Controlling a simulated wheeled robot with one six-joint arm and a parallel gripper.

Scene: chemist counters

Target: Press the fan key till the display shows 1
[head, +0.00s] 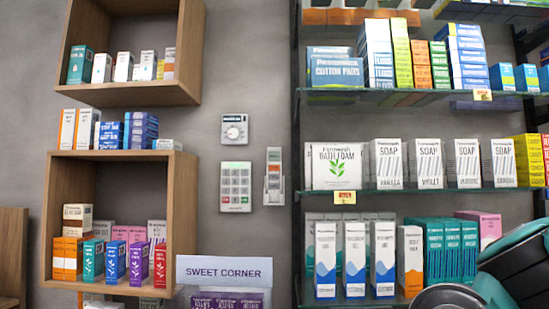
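Three small devices hang on the grey wall between the wooden shelves and the glass shelves. The upper one is a white control unit (235,129) with a round dial and a dark strip along its top. Below it is a white keypad (235,187) with rows of grey keys, a red and a green key at the bottom and a greenish strip on top. To its right is a narrow white handset-like unit (273,176) with a few keys, one orange-red. The fan key and any displayed digit are too small to make out. My gripper is not in view.
Wooden box shelves with medicine cartons (128,134) stand left of the devices. Glass shelves with soap boxes (389,164) are on the right. A "SWEET CORNER" sign (224,273) stands below. Parts of my arm show at lower right. The wall around the devices is clear.

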